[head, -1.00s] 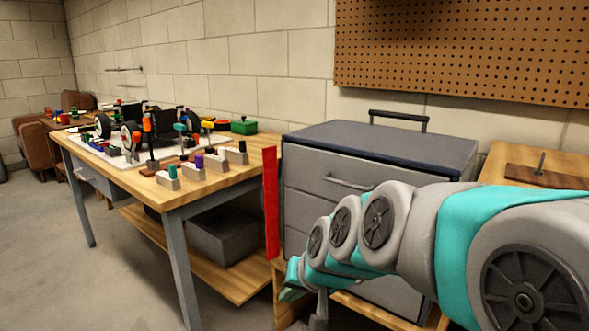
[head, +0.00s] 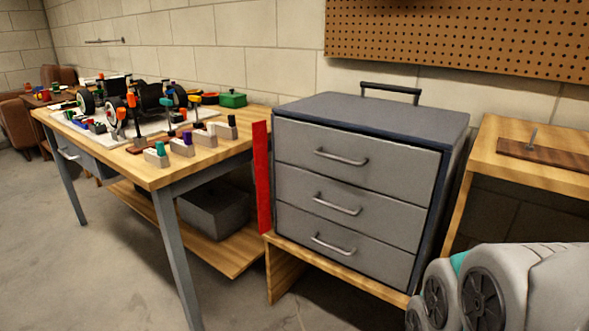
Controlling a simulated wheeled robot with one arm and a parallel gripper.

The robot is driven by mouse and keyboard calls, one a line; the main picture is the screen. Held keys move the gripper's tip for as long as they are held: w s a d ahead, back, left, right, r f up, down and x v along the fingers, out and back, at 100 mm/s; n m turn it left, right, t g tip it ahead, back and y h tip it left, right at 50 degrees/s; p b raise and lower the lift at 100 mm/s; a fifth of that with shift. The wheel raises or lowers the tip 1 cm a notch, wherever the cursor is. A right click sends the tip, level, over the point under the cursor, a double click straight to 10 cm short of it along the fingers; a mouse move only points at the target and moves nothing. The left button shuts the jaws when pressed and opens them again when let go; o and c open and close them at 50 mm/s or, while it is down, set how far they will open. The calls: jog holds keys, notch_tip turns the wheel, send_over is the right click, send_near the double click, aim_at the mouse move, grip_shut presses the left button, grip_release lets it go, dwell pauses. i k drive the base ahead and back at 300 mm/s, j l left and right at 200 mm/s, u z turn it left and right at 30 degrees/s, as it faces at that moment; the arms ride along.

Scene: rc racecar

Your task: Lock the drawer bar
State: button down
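The red drawer bar (head: 262,178) stands upright at the left front edge of the grey drawer cabinet (head: 372,111). It looks swung out to the side, clear of the drawer fronts. The cabinet has three drawers, a top (head: 300,153), a middle (head: 300,194) and a bottom one (head: 295,234), all looking shut, each with a metal handle. My arm shows only at the lower right corner. My gripper is out of view.
The cabinet stands on a low wooden stand (head: 284,274). A workbench (head: 160,180) with a partly built car and coloured tools is at left. A wooden table (head: 490,150) is at right. Bare concrete floor (head: 110,280) lies in front.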

aim_at(260, 164)
jog(key=i+j+z, duration=0.1)
jog(key=j+z, duration=0.4)
jog(key=z, duration=0.25)
jog(key=j+z, duration=0.45)
jog(key=j, duration=0.45)
jog(key=k+j+z, duration=0.1)
jog(key=j, duration=0.5)
jog(key=j+z, duration=0.1)
jog(key=j, duration=0.45)
jog(key=k+j+z, duration=0.1)
jog(key=j, duration=0.45)
jog(key=k+j+z, duration=0.1)
jog(key=j, duration=0.45)
jog(key=k+j, duration=0.15)
jog(key=j, duration=0.15)
jog(key=k+j, duration=0.1)
jog(key=j, duration=0.15)
jog(key=k+l, duration=0.75)
jog(key=l, duration=0.2)
